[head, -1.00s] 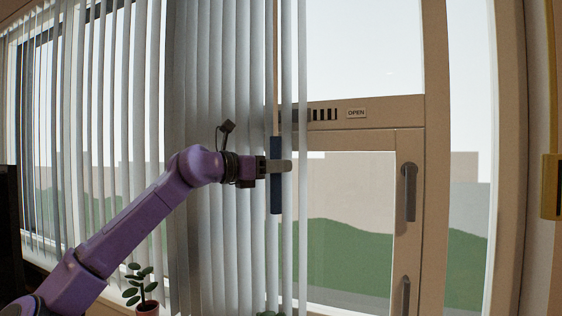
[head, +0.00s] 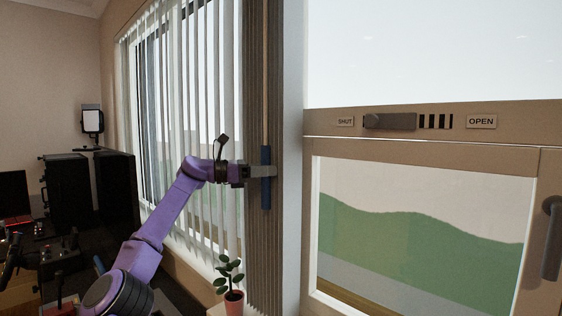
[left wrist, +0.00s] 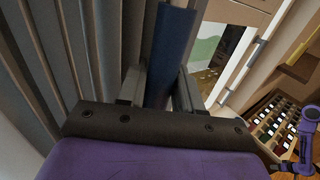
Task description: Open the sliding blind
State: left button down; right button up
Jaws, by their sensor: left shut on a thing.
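The vertical blind hangs in pale grey slats (head: 203,60) over the window at left in the head view. Its leading slats (head: 263,235) are bunched tightly at the right end. A blue handle (head: 266,190) on a thin wand hangs upright in front of this bunch. My left gripper (head: 264,171) is shut on the blue handle. In the left wrist view the blue handle (left wrist: 170,50) stands between the two fingers, with slats (left wrist: 75,45) at left.
A glazed door panel (head: 420,225) right of the blind is uncovered. Above it is a vent slider (head: 390,122) between SHUT and OPEN labels. A potted plant (head: 233,300) stands below the handle. Dark equipment (head: 70,185) stands at left.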

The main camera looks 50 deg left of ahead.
pick_arm(q)
jog(key=shift+a+p, duration=0.3)
jog(key=shift+a, duration=0.65)
jog(key=c, duration=0.9)
grip_release()
jog(key=b+v, duration=0.2)
jog(key=v, duration=0.8)
jog(key=shift+s, duration=0.25)
jog(key=shift+a, duration=0.15)
